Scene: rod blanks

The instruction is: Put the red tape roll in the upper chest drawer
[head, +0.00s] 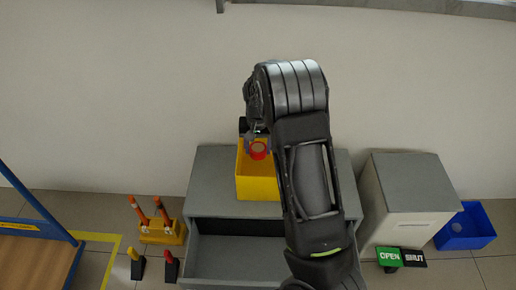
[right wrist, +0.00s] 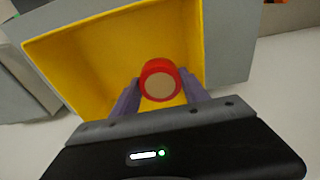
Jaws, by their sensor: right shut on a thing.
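The red tape roll (head: 259,150) is held at the mouth of the yellow bin (head: 258,187) on top of the grey chest (head: 215,181). In the right wrist view the roll (right wrist: 160,80) sits between the two purple fingers of my right gripper (right wrist: 161,92), which is shut on it. The yellow bin's inside (right wrist: 100,60) shows behind the roll. The upper chest drawer (head: 235,257) is pulled open below the chest top, and its visible inside looks empty. My right arm hides part of the chest and drawer. My left gripper is not in view.
A white cabinet with a grey top (head: 405,184) stands to the right, with OPEN and SHUT signs (head: 389,257) before it. A blue bin (head: 467,226) is farther right. A yellow holder with orange rods (head: 161,230) and a blue-framed table (head: 30,262) are left.

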